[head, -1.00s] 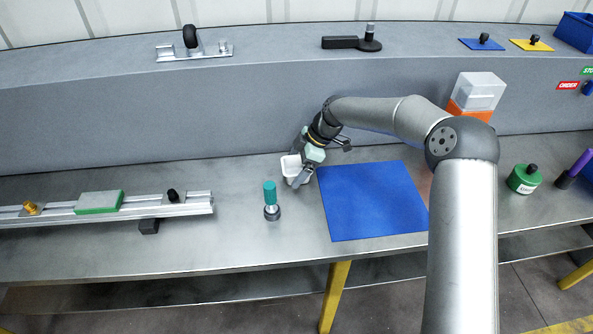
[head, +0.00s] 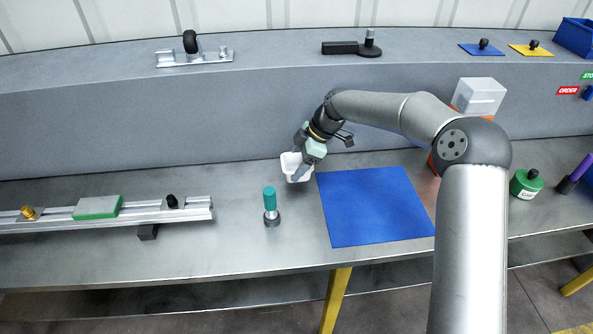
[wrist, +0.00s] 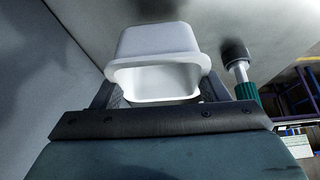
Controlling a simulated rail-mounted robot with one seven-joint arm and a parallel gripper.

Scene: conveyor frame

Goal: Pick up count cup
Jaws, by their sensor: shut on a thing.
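The white count cup (head: 293,168) is in the middle of the head view, at the back of the metal bench, left of the blue mat. In the wrist view the cup (wrist: 157,52) shows its open mouth towards the camera, with a finger on each side of it. My gripper (head: 301,166) is shut on the cup. In the wrist view my gripper (wrist: 158,92) spans the cup's width. Whether the cup's base touches the bench is hard to tell.
A blue mat (head: 375,205) lies to the right. An aluminium rail (head: 140,211) lies at the left. A green jar (head: 525,184) stands far right. The raised back wall is close behind the cup.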

